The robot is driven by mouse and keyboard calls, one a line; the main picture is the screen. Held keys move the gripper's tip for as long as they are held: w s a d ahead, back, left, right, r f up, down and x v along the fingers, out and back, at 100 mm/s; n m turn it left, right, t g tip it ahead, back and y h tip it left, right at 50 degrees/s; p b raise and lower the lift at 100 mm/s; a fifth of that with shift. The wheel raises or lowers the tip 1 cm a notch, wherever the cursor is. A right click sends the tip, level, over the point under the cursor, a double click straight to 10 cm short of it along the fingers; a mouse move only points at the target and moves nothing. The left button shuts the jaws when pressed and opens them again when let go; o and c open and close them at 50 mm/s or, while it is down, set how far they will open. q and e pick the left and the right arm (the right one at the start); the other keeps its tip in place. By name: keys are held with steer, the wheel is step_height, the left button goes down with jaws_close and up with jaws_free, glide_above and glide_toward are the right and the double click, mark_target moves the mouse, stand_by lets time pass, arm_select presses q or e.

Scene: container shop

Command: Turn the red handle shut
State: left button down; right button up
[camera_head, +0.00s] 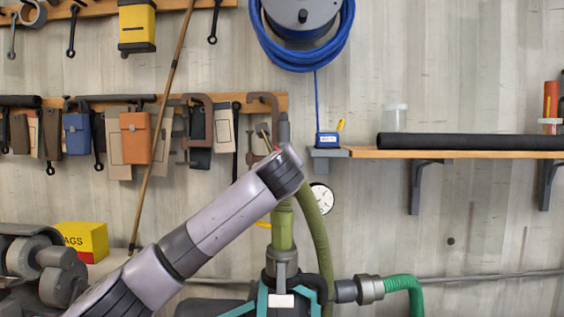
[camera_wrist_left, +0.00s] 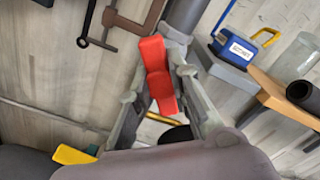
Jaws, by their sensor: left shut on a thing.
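The red handle (camera_wrist_left: 158,72) shows in the left wrist view between the two fingers of my left gripper (camera_wrist_left: 160,88), which is shut on it. The handle's upper end lies near a grey pipe (camera_wrist_left: 184,14). In the head view my left arm comes in from the lower left and ends at the pipework, in front of the upright pipe. There my left gripper (camera_head: 270,142) is mostly hidden behind the wrist, and only a small red spot of the handle (camera_head: 277,149) shows. My right gripper is in neither view.
A green hose (camera_head: 317,230), a round gauge (camera_head: 321,197) and a yellow part (camera_head: 263,225) are close to my left arm. A wall shelf (camera_head: 450,154) with a black tube (camera_head: 470,142) and blue box (camera_head: 327,140) is to the right. Tools hang on the wall at left.

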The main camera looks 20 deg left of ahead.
arm_select(q)
steer(key=shift+f+n, duration=0.1)
steer(key=shift+n, duration=0.2)
steer(key=shift+a+f+n+b, duration=0.15)
steer(key=shift+n+b, duration=0.4)
steer(key=shift+n, duration=1.9)
steer(key=shift+d+f+n+b, duration=0.15)
steer(key=shift+n+b, duration=0.4)
steer(key=shift+n, duration=1.9)
steer(key=shift+a, duration=0.1)
steer(key=c, duration=1.5)
jaws_free()
steer(key=shift+r, duration=0.1)
steer(key=shift+s, duration=0.1)
steer(key=v, duration=1.2)
